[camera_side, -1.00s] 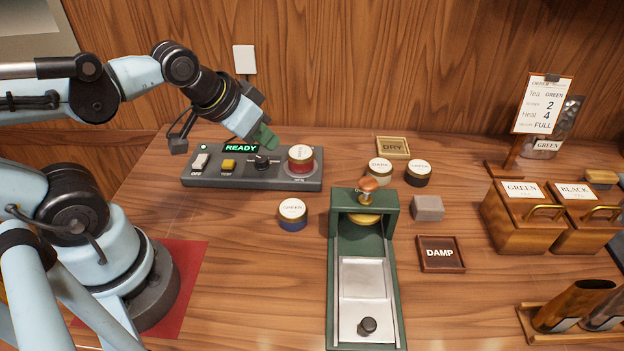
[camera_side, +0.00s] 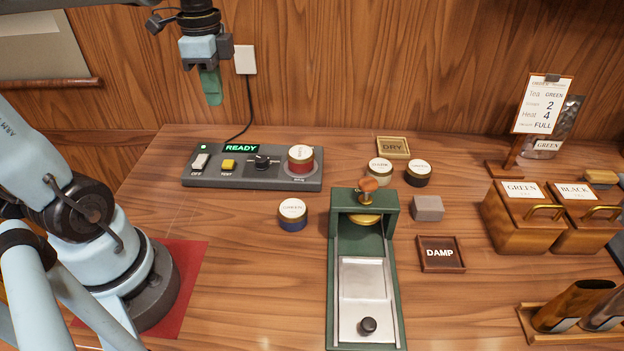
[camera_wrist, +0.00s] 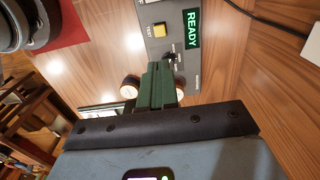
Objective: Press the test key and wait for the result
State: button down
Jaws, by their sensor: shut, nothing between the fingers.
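The grey control panel (camera_side: 215,179) lies at the back left of the table. Its yellow test key (camera_side: 229,163) sits left of a black knob (camera_side: 262,162), and its green display (camera_side: 241,148) reads READY. The test key also shows in the wrist view (camera_wrist: 158,30), near the top. A red tin (camera_side: 301,160) stands on the round pad at the panel's right end. My gripper (camera_side: 212,100) points down, shut and empty, high above and behind the panel, clear of the key. In the wrist view its green fingers (camera_wrist: 158,85) are together.
A blue tin (camera_side: 292,216) stands in front of the panel. A green press (camera_side: 341,292) is right of it, with two more tins (camera_side: 380,170) behind. Trays marked DRY (camera_side: 393,140) and DAMP (camera_side: 440,254) lie nearby. Wooden boxes (camera_side: 517,238) and an order card (camera_side: 543,104) are at right.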

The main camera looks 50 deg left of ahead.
aim_at(229, 162)
jog(key=shift+f, duration=0.1)
dwell(0.3)
notch_tip(229, 162, down, 14)
jog(key=shift+r, duration=0.1)
dwell(0.7)
jog(key=shift+f, duration=1)
jog(key=shift+r, duration=0.15)
notch_tip(229, 162, up, 14)
dwell(0.6)
jog(key=shift+r, duration=0.1)
dwell(0.5)
